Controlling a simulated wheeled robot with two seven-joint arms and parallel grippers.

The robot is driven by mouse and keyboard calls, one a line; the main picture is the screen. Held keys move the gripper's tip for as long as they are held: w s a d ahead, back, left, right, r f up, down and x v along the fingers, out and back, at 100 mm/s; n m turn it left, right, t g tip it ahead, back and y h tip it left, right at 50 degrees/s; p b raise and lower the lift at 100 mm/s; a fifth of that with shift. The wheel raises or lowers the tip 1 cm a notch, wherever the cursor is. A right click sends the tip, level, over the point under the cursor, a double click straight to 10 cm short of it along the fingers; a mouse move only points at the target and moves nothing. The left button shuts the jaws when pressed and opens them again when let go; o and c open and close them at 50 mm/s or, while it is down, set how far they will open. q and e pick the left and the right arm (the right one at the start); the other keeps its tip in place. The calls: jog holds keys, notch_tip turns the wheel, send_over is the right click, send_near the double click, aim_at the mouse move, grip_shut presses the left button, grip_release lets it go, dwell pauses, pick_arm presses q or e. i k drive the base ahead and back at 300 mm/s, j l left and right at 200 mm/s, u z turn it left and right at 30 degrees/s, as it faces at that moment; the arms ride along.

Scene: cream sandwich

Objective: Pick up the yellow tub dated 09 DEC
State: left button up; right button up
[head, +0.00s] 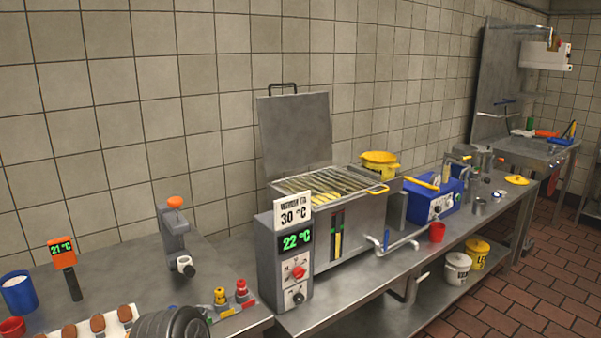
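A yellow tub (478,254) stands on the lower shelf under the right part of the bench, with dark lettering on its side that I cannot fully read. A yellow pot-like container (380,164) stands behind the right end of the steel vat, partly hidden by it. I cannot read a 09 DEC date on either. Neither of my grippers shows in the head view.
A white tub (457,268) stands left of the yellow tub on the shelf. The steel vat (352,222), control box (285,262), blue unit (432,199) and red cup (437,232) are on the bench. A drain pipe (398,243) juts out at the front. Tiled floor (520,310) is clear at right.

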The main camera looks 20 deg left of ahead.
aim_at(384, 163)
jog(key=i+l, duration=0.3)
jog(key=i, duration=0.2)
jog(key=i+l+z, duration=0.15)
jog(key=i, duration=0.4)
jog(key=i+l, duration=0.35)
jog(key=i, duration=0.15)
jog(key=i+l+z, duration=0.15)
jog(key=i, duration=0.4)
jog(key=i+l, duration=0.25)
jog(key=i, duration=0.3)
jog(key=k+z, duration=0.05)
